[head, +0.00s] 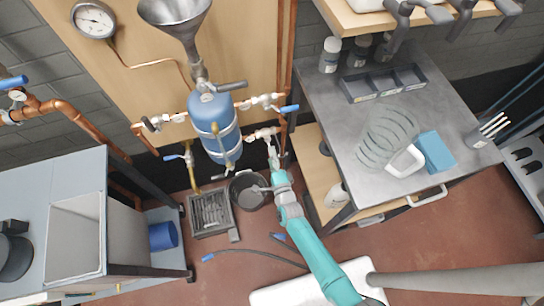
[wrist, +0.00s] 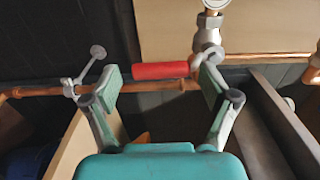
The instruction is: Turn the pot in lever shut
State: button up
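The pot is a blue vessel (head: 214,122) under a metal funnel on the wooden board in the head view. In the wrist view a red lever (wrist: 160,71) lies level across the space between my fingertips, joined at its right end to a metal valve (wrist: 208,38). My gripper (wrist: 161,82) is open, one finger on each side, with no visible grip on the lever. In the head view my gripper (head: 273,157) is just right of the vessel's lower end, beside a small valve (head: 262,133). The red lever cannot be made out there. No label shows which lever is the pot in lever.
A blue lever (head: 290,109) sits on the pipe right of the vessel, another blue lever (head: 175,157) at lower left. A black bucket (head: 247,190) and a drain grate (head: 211,213) are on the floor below. A metal workbench (head: 350,115) stands to the right. A copper pipe (wrist: 40,90) crosses the wrist view.

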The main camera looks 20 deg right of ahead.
jog(key=shift+s, duration=0.15)
jog(key=s, duration=1.2)
dwell(0.5)
jog(key=s+d+r+n+g, duration=0.1)
jog(key=s+d+r+n, duration=0.1)
jog(key=s+r+n, duration=0.5)
jog(key=s+d+r+n, duration=0.3)
jog(key=s+r, duration=0.1)
jog(key=s, duration=0.8)
jog(key=s+r+n+g, duration=0.1)
jog(key=s+r+n, duration=0.3)
jog(key=r, duration=0.4)
jog(key=s+r+n+g, duration=0.1)
jog(key=s+r+n, duration=0.3)
jog(key=s+r, duration=0.2)
notch_tip(320, 180, up, 3)
jog(key=shift+d+f, duration=0.2)
jog(key=shift+d, duration=0.2)
